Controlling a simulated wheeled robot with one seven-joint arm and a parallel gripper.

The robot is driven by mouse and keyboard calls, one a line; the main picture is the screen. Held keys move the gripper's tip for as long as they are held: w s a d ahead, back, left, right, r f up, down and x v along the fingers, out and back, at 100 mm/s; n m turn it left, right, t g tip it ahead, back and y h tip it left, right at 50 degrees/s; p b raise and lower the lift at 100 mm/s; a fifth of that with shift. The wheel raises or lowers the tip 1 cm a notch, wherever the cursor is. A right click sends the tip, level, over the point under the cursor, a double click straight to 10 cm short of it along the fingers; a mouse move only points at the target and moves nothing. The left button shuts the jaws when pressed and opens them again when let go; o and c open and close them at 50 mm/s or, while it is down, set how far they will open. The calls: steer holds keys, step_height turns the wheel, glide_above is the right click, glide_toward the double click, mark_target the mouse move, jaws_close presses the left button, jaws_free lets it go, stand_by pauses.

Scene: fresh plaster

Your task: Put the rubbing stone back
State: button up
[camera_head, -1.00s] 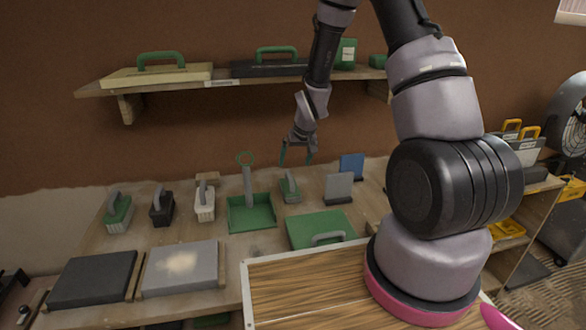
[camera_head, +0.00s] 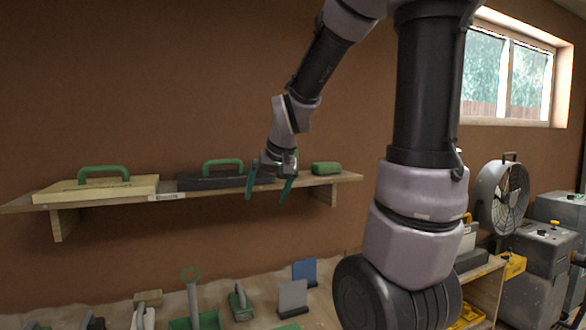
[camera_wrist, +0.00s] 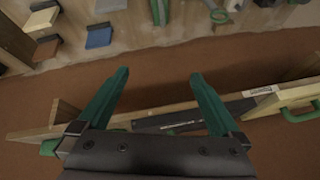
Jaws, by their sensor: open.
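My gripper (camera_head: 267,196) is open and empty, at the front edge of the wall shelf (camera_head: 345,178) toward its right part. Its green fingers also show spread apart in the wrist view (camera_wrist: 160,75), with nothing between them. I cannot tell for sure which thing is the rubbing stone. A green block (camera_head: 326,168) lies at the shelf's right end, just right of my gripper. Handled blocks stand on the bench below, one green and grey (camera_head: 240,303) and one pale (camera_head: 145,312), partly cut off by the picture edge.
A wooden float (camera_head: 98,189) and a black float (camera_head: 210,181), both green-handled, lie on the shelf. A green tray with an upright handle (camera_head: 193,300), a grey plate (camera_head: 292,297) and a blue plate (camera_head: 304,271) stand on the bench. A fan (camera_head: 501,200) stands at right.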

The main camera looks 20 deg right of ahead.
steer(key=s+r, duration=0.4)
steer(key=s, duration=0.4)
steer(key=s+r+m+t, duration=0.1)
steer(key=s+r, duration=0.3)
steer(key=s, duration=0.4)
steer(key=shift+d+r+m+y, duration=0.2)
steer(key=shift+r+m+y, duration=0.1)
steer(key=shift+r+y, duration=0.1)
